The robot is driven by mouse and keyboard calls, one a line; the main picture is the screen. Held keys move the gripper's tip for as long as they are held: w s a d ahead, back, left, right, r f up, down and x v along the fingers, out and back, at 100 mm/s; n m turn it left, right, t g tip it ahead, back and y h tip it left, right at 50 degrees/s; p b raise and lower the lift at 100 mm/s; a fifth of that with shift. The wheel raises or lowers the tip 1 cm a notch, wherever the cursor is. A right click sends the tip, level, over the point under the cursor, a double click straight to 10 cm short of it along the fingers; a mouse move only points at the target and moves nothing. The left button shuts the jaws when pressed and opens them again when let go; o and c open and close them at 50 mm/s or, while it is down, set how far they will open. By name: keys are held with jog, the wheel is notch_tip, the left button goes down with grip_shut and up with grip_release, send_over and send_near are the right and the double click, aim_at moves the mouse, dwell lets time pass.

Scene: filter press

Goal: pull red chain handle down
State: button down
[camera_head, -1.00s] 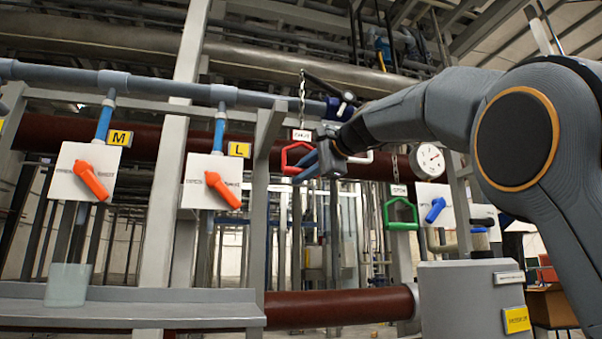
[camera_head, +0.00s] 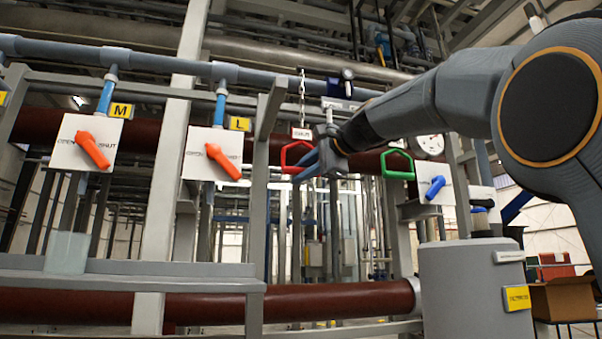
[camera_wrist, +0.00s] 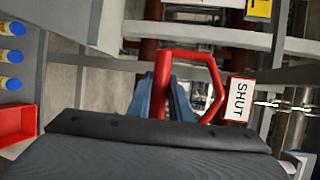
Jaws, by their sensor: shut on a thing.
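The red chain handle (camera_head: 297,157) is a red loop hanging from a chain (camera_head: 302,97), with a white SHUT tag (camera_head: 302,133) above it. My gripper (camera_head: 306,163) is shut on the handle's right side. In the wrist view the blue fingers (camera_wrist: 163,98) close around one red bar of the handle (camera_wrist: 190,54), and the SHUT tag (camera_wrist: 238,99) is beside it. Part of the bar is hidden between the fingers.
A green handle (camera_head: 398,164) hangs to the right, partly behind my arm. Orange valve levers (camera_head: 93,150) are on white plates at left. A grey post (camera_head: 262,170) stands just left of the red handle. A grey cylinder (camera_head: 462,285) stands lower right.

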notch_tip(320, 180, down, 7)
jog(key=b, duration=0.5)
jog(key=shift+w+f, duration=0.1)
jog(key=shift+f, duration=0.1)
jog(key=c, duration=1.6)
grip_release()
jog(key=shift+r, duration=0.2)
jog(key=shift+s+d, duration=0.1)
jog(key=shift+s, duration=0.1)
jog(key=b+v, duration=0.2)
jog(key=v, duration=0.5)
jog(key=shift+s+d+r+b, duration=0.1)
jog(key=shift+s+d+b, duration=0.1)
jog(key=shift+b, duration=0.1)
